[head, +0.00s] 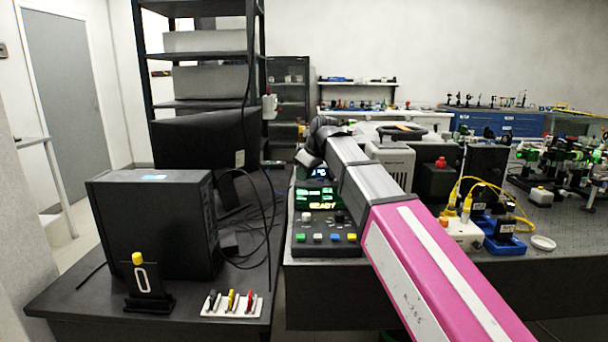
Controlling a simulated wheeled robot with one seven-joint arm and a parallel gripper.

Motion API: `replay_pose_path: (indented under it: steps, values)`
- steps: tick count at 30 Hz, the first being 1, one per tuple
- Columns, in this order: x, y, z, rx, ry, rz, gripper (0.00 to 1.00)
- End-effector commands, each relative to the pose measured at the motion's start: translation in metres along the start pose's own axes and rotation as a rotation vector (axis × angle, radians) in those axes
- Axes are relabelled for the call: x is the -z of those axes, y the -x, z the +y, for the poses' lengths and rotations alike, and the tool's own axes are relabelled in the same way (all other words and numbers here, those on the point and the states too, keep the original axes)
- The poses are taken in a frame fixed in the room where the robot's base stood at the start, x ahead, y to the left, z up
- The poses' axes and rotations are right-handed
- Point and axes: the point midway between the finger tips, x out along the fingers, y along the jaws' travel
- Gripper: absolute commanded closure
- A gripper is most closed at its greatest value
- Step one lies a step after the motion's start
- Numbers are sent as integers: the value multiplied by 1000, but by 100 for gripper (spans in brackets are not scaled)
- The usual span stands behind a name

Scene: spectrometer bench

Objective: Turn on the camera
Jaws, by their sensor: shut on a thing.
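My arm reaches from the lower right to the far side of the bench. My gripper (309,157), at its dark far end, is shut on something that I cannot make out. Its fingers are not clear. Just below it stands a dark instrument with green lit displays (316,195), one reading "READY". In front of that is a control box (327,248) with a row of coloured buttons, a white knob and a dark knob. I cannot pick out the camera for certain; my arm hides part of the bench behind it.
Loose black cables hang beside the case. A white box with yellow plugs (461,232) and optics (560,160) crowd the right bench.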

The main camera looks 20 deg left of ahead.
Motion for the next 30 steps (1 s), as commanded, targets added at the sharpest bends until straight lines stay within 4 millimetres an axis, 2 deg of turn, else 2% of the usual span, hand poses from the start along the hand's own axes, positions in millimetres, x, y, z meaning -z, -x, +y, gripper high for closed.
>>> replay_pose_path:
  steps: [6,7,9,20,25,30]
  values:
    - [0,0,0,1,0,-1,100]
    - [0,0,0,1,0,-1,84]
    - [0,0,0,1,0,-1,61]
    - [0,3,0,1,0,0,61]
    - [0,20,0,-1,0,1,61]
    - [0,49,0,-1,0,1,61]
